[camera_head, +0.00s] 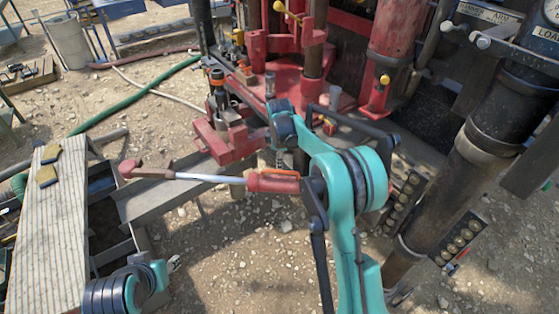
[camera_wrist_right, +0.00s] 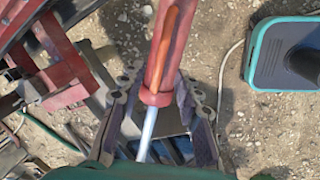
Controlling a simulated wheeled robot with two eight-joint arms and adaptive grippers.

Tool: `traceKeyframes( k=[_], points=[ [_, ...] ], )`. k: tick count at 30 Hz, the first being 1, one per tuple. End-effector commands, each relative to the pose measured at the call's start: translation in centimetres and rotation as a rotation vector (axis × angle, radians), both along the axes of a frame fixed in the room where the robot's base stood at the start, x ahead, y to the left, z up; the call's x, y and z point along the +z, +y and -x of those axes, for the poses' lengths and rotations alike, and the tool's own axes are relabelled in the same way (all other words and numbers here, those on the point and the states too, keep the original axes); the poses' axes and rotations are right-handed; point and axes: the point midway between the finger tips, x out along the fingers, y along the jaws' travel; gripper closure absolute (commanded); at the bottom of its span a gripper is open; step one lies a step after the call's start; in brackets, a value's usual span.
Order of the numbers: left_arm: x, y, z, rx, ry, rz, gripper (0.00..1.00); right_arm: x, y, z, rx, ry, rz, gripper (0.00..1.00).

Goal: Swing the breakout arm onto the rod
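A red cylinder (camera_head: 272,181) with an orange stripe has a silver shaft (camera_head: 205,177) ending in a reddish-brown piece (camera_head: 145,170). It seems to be part of the breakout arm. A red jawed block (camera_head: 228,142) sits just behind it. An upright brown rod (camera_head: 314,55) stands on the red rig deck. In the right wrist view, my right gripper (camera_wrist_right: 162,88) is open, with its fingers either side of the red cylinder's end (camera_wrist_right: 158,75); contact is unclear. My left gripper (camera_head: 172,263) is small at lower left, its opening unclear.
A thick dark pipe (camera_head: 465,165) leans at the right. A wooden plank (camera_head: 50,235) and a steel frame (camera_head: 170,195) lie left. A green hose (camera_head: 140,95) crosses the gravel. Open gravel (camera_head: 215,255) lies between the frame and my right arm.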

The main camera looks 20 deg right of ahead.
Motion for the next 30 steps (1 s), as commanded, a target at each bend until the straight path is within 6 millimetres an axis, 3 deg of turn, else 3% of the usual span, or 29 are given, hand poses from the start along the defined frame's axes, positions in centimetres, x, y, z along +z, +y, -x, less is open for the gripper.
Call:
traceKeyframes(
  k=[12, 24, 25, 28, 30],
  points=[
    [-1.8, 0.0, 0.0, 0.0, 0.0, 0.0, 0.6, -6.3, -0.4, -1.2, -0.002, -0.001, -0.001, 0.67],
    [-1.9, 0.0, 0.0, 0.0, 0.0, 0.0, 0.6, -7.3, -0.4, -1.3, -0.003, -0.001, -0.001, 0.67],
    [-1.9, 0.0, 0.0, 0.0, 0.0, 0.0, 0.6, -7.3, -0.4, -1.3, -0.003, -0.001, -0.001, 0.69],
    [-1.9, 0.0, 0.0, 0.0, 0.0, 0.0, 0.6, -7.2, -0.4, -1.3, -0.003, -0.001, -0.001, 0.95],
    [-1.9, 0.0, 0.0, 0.0, 0.0, 0.0, 0.6, -7.2, -0.4, -1.3, -0.003, -0.001, -0.001, 1.0]
  ],
)
